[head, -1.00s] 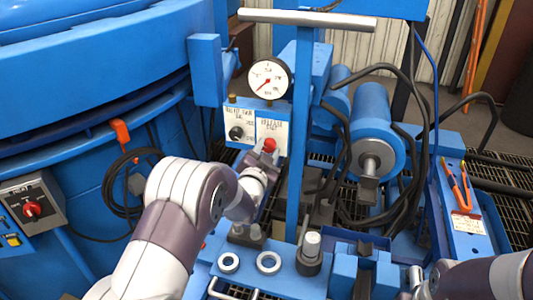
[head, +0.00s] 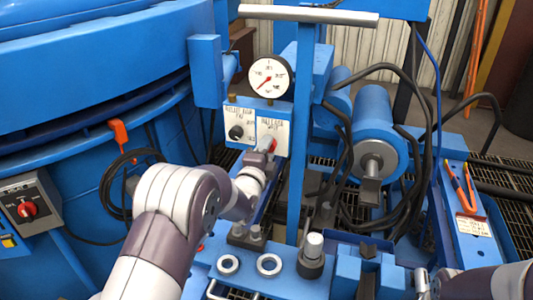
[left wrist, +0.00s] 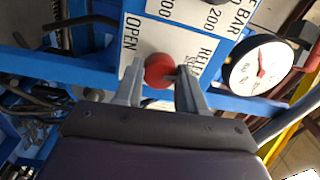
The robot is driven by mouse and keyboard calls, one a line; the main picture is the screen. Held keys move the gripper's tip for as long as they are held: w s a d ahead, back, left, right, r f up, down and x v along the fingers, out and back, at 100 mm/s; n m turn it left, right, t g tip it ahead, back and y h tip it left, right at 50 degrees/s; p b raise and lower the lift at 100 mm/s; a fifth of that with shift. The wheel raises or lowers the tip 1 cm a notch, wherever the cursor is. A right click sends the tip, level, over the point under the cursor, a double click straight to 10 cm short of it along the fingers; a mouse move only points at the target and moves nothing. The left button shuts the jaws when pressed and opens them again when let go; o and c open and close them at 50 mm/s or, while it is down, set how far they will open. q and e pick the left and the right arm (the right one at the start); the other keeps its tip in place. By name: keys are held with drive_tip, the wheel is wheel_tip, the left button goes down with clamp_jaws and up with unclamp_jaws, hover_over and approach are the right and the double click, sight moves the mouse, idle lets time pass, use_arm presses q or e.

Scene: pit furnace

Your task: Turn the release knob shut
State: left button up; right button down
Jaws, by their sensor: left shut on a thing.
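The red release knob (left wrist: 160,70) sits on a white label plate (left wrist: 185,40) marked with words including OPEN. In the left wrist view my left gripper (left wrist: 160,84) has one finger on each side of the knob and is shut on it. In the head view the knob (head: 268,143) shows below the gauge, partly covered by my left gripper (head: 262,155). Its exact turn angle cannot be made out. My right arm (head: 485,283) shows at the lower right; its gripper's fingers cannot be made out.
A white pressure gauge (head: 270,77) stands above the panel, and a black knob (head: 236,132) sits left of the red one. A blue upright post (head: 302,130) and black hoses (head: 415,150) are close on the right. A grey handle bar (head: 308,16) crosses above.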

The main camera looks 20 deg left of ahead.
use_arm(q)
drive_tip(key=shift+f+m+b, duration=0.1)
drive_tip(key=shift+m+b, duration=0.25)
drive_tip(key=shift+m, duration=1.25)
drive_tip(key=o, duration=1.1)
drive_tip(key=shift+c, duration=0.2)
drive_tip(key=s+p, duration=0.2)
drive_tip(key=s, duration=1)
drive_tip(key=shift+s+a+f, duration=0.15)
drive_tip(key=shift+s+a, duration=0.15)
drive_tip(key=shift+s, duration=0.1)
